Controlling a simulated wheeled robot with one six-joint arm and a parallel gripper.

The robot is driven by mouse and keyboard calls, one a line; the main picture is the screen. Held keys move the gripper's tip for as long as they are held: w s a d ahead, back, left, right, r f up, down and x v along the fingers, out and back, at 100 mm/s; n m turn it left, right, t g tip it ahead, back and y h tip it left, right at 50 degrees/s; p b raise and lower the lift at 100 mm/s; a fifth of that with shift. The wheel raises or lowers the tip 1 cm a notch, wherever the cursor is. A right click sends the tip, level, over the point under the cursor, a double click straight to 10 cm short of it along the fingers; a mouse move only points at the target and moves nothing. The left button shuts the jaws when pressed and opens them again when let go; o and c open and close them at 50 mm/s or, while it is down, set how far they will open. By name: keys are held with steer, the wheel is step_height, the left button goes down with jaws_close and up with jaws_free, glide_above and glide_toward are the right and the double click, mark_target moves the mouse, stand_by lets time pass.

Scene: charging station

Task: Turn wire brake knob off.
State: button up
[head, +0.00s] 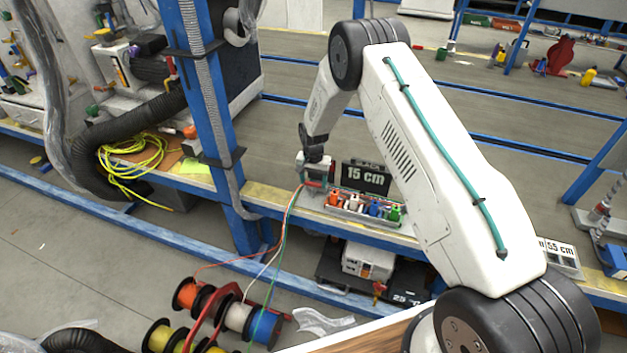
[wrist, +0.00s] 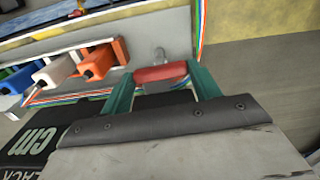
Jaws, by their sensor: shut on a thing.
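The wire brake knob is a red rounded bar (wrist: 160,74) on a grey bracket with a bolt above it in the wrist view. My gripper (wrist: 160,84) has its two green fingers at either end of the red knob and is shut on it. In the head view my gripper (head: 316,181) is at the left end of the wire station on the bench, and the knob is mostly hidden there. The knob lies roughly level across the wrist view, slightly tilted.
A row of orange, white, blue and green wire holders (head: 368,206) stands right of my gripper. Behind it is a black display (head: 366,178) reading 15 cm. Coloured wires (head: 285,222) run down to spools (head: 222,312). A blue post (head: 208,110) stands to the left.

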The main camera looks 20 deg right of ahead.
steer(key=n, duration=0.4)
steer(key=shift+n, duration=0.3)
steer(key=n, duration=0.4)
steer(key=shift+n, duration=0.3)
steer(key=n, duration=0.4)
steer(key=shift+n, duration=2)
steer(key=o, duration=1)
steer(key=shift+d, duration=0.1)
